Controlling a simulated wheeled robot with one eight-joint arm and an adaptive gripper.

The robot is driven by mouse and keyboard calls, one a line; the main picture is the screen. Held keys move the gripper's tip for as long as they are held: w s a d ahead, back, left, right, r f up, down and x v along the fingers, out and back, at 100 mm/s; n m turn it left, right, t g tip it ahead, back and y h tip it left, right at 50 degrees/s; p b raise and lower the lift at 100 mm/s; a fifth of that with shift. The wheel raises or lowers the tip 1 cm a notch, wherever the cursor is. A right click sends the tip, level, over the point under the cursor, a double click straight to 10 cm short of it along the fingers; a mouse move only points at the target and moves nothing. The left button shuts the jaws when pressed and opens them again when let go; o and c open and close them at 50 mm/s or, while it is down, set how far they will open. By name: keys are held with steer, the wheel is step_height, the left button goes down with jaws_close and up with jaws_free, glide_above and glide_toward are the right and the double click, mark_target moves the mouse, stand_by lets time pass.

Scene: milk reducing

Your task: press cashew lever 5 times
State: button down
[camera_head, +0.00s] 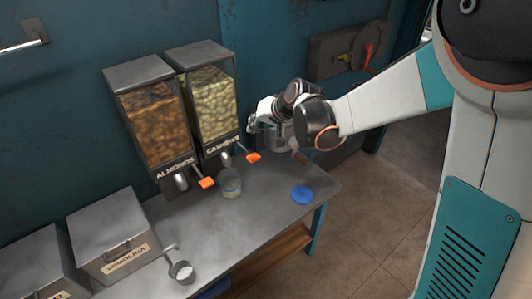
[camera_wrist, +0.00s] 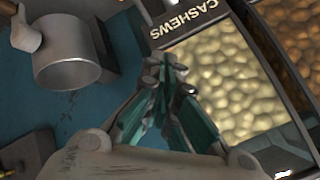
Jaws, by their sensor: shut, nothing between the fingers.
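The cashew dispenser (camera_head: 212,103) stands at the back of the table, full of pale nuts. Its label and nut window (camera_wrist: 225,75) fill the middle of the wrist view. Its orange lever (camera_head: 253,157) sticks out at the lower front in the head view; I do not see it in the wrist view. My gripper (camera_head: 254,123) is beside the right side of the dispenser, above the lever and apart from it. In the wrist view its fingertips (camera_wrist: 167,75) are together and empty, in front of the nut window. A clear glass jar (camera_head: 230,184) stands on the table below the cashew dispenser.
The almond dispenser (camera_head: 153,118) with its own orange lever (camera_head: 207,182) stands to the left. A blue lid (camera_head: 302,194) lies near the table's right edge. Metal bins (camera_head: 113,240) and a scoop (camera_head: 181,271) are at the left front. The table's middle is clear.

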mark_target(256, 155)
steer(key=shift+f, duration=0.1)
step_height(256, 155, down, 9)
steer(key=b, duration=0.6)
stand_by(1.6)
steer(key=shift+f+b, duration=0.25)
steer(key=shift+b, duration=0.3)
steer(key=shift+f+b, duration=1)
steer(key=shift+f, duration=0.25)
stand_by(1.2)
steer(key=shift+r, duration=0.1)
steer(key=shift+r+p, duration=1.15)
steer(key=shift+r, duration=0.5)
steer(key=shift+r+p, duration=1.65)
steer(key=shift+r, duration=0.8)
